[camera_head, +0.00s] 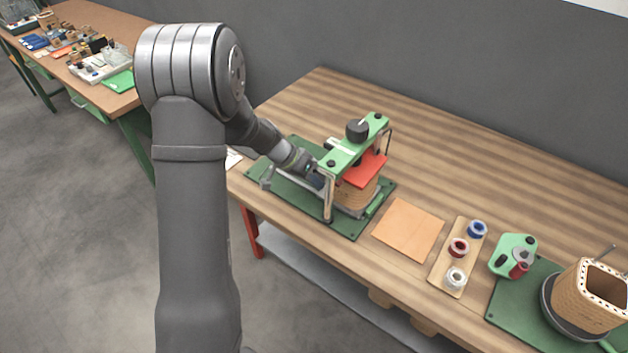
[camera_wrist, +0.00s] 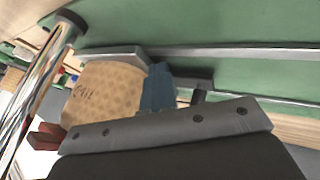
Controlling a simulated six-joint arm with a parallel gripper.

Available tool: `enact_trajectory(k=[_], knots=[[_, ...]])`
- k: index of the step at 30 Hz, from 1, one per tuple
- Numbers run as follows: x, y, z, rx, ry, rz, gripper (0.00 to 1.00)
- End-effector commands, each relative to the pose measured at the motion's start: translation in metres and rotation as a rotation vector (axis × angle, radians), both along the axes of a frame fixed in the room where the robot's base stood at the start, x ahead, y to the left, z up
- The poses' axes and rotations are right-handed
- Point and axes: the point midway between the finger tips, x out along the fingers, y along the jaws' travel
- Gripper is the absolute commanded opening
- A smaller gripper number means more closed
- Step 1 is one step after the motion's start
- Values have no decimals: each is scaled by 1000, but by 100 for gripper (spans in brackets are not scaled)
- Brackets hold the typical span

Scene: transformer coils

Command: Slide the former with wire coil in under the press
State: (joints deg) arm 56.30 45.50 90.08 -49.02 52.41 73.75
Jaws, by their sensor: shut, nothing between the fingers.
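The press (camera_head: 352,155) has a green top beam, a black knob, metal columns and a red pressing plate (camera_head: 367,167). The tan former with wire coil (camera_head: 354,197) stands upright beneath the red plate; its upper part is hidden by the plate. My gripper (camera_head: 318,181) is shut and empty at the press's left side, close beside the former. In the wrist view the former (camera_wrist: 105,90) shows dark writing on its tan wrap, and the blue fingertips (camera_wrist: 158,88) appear right beside it. I cannot tell whether they touch.
A chrome column (camera_wrist: 38,95) stands close at left in the wrist view. The press's green base (camera_head: 343,228) carries metal rails. A tan sheet (camera_head: 408,229), a spool board (camera_head: 445,281), a green device (camera_head: 513,255) and another former (camera_head: 582,302) lie to the right. The table's back is clear.

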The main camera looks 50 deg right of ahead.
Motion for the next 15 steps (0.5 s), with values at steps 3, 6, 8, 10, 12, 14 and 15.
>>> enact_trajectory(k=[3, 6, 8, 10, 12, 14, 15], knots=[[7, 0, -1, 2, 8, -4, 0], [27, 0, -1, 1, 4, 0, 0], [42, 0, -1, -1, 1, 4, 0], [50, 7, 16, -4, -2, 3, 0], [58, 13, 30, -4, -2, 3, 0], [64, 19, 41, -4, -3, 3, 0], [69, 22, 47, -4, -4, 4, 0]])
